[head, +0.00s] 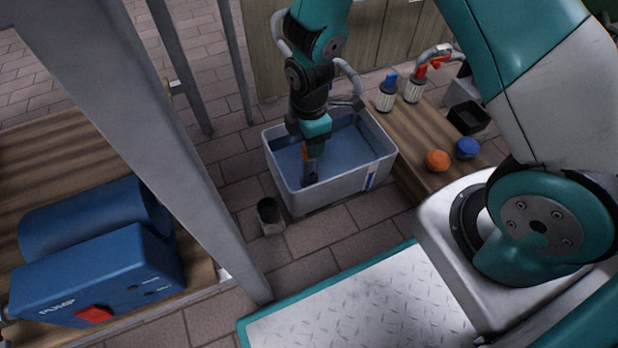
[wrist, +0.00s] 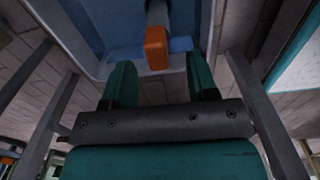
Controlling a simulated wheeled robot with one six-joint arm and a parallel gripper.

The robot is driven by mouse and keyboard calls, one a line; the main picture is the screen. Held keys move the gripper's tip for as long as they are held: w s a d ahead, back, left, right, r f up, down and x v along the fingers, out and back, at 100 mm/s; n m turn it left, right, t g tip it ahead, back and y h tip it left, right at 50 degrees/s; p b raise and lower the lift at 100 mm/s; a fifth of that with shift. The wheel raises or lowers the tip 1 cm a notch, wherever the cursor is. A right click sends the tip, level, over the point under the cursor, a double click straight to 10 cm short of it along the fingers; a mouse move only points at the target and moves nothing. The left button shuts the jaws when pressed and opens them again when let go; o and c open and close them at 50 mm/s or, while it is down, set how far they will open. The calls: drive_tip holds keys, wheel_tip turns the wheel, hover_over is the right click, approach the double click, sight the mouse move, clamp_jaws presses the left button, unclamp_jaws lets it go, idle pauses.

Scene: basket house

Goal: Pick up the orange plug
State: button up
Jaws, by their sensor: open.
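An orange block-shaped piece (wrist: 156,48), which looks like the orange plug, sits at the end of a grey rod in the wrist view. It lies ahead of and between the two teal fingers of my gripper (wrist: 162,82). The fingers are apart, with nothing between them. In the head view my gripper (head: 311,172) points down inside a grey-white basin (head: 318,196) with a blue interior. A small orange patch of the piece (head: 304,153) shows beside it; the rest is hidden. I cannot tell whether the gripper touches it.
A wooden bench (head: 405,140) right of the basin holds an orange knob (head: 438,160), a blue knob (head: 467,148), two bottle-like fittings and a black box (head: 468,118). A small dark cup (head: 269,213) stands on the floor. A blue pump (head: 100,270) and a grey post (head: 150,130) are left.

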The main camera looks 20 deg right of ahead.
sight(309, 168)
wheel_tip(309, 168, down, 4)
drive_tip(key=b, duration=0.2)
drive_tip(key=shift+w+d+b, duration=0.1)
drive_tip(key=shift+w+b, duration=0.05)
drive_tip(key=shift+b, duration=0.15)
drive_tip(key=shift+r, duration=0.15)
drive_tip(key=shift+c, duration=0.4)
clamp_jaws()
